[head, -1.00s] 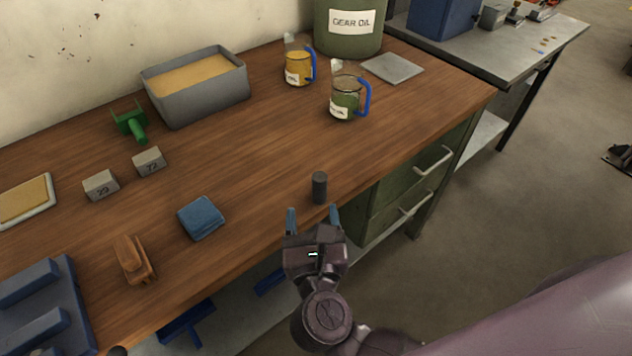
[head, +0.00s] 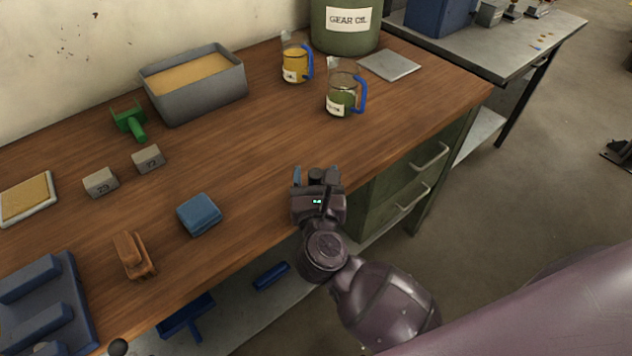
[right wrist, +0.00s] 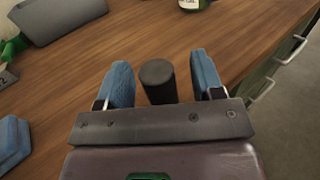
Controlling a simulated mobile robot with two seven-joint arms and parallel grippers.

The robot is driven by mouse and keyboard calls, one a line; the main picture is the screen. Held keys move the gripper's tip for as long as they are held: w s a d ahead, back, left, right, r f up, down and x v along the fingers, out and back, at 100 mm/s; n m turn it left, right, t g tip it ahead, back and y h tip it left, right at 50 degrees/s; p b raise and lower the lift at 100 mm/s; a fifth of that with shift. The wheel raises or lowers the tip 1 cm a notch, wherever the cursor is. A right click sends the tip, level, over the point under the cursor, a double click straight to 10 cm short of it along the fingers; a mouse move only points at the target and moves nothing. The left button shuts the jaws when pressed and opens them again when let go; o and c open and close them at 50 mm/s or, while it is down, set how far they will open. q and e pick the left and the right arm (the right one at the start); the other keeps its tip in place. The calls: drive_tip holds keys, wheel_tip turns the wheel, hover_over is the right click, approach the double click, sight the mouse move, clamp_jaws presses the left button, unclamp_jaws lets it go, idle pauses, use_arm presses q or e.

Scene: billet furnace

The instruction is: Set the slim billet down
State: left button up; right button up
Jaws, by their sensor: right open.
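The slim billet (right wrist: 158,82) is a dark grey cylinder standing upright on the wooden bench near its front edge. In the right wrist view it stands between the two blue fingers of my right gripper (right wrist: 160,82), with a gap on each side. In the head view the billet (head: 316,175) is mostly hidden behind my right gripper (head: 316,178), which is open around it. My left gripper is not clearly visible.
Two numbered grey blocks (head: 101,182), a sand-filled grey bin (head: 195,92) and two oil jugs (head: 341,94) stand farther back. The bench between is clear.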

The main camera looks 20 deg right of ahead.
drive_tip(key=shift+x, duration=0.85)
drive_tip(key=shift+r, duration=0.1)
clamp_jaws()
